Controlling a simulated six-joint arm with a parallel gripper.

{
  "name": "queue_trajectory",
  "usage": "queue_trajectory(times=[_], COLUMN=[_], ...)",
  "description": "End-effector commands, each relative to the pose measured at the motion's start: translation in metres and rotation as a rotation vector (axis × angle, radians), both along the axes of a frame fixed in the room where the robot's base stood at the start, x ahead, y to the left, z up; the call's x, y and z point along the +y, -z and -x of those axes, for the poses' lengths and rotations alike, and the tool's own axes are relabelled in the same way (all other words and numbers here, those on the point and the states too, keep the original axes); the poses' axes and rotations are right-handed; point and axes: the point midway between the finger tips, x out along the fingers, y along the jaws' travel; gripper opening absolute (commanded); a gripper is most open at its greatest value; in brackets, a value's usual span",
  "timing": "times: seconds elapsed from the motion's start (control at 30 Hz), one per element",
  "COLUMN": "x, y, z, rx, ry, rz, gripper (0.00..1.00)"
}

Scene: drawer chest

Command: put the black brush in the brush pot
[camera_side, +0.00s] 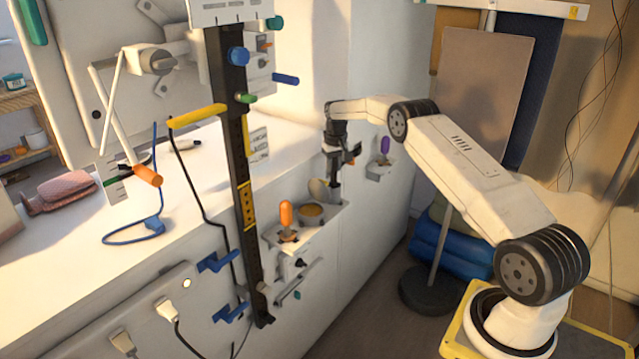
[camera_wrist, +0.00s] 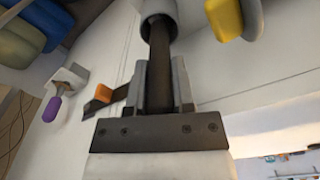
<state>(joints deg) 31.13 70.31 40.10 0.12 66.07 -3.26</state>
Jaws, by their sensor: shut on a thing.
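My gripper (camera_wrist: 163,75) is shut on the black brush (camera_wrist: 160,50), whose dark round shaft runs between the two fingers in the wrist view. A grey round part (camera_wrist: 158,14) is at the far end of the shaft; I cannot tell whether it is the brush's own end or a pot around it. In the side view my gripper (camera_side: 335,182) points down at the white wall unit, over the right end of a small ledge (camera_side: 335,219). The brush's lower end is hard to make out there.
An orange-handled tool (camera_side: 286,213) stands left of the pot. A purple-handled item (camera_side: 384,145) is in a holder on the wall to the right. A dark upright rail (camera_side: 238,190) with coloured pegs stands to the left. Blue hooks (camera_side: 218,262) stick out lower down.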

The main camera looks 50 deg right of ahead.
Motion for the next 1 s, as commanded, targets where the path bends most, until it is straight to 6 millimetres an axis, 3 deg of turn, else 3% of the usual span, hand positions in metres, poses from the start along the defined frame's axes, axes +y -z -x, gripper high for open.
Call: queue_trajectory(times=[0.03,0.13,0.63,1.0], x=[0.000,0.000,0.000,0.001], y=[0.001,0.000,-0.007,-0.053], z=[0.000,0.000,0.000,0.002], rx=[0.000,0.000,-0.001,-0.003], ry=[0.000,0.000,0.000,-0.001], rz=[0.000,0.000,0.000,0.001], gripper=[0.36,0.65,0.65,0.65])
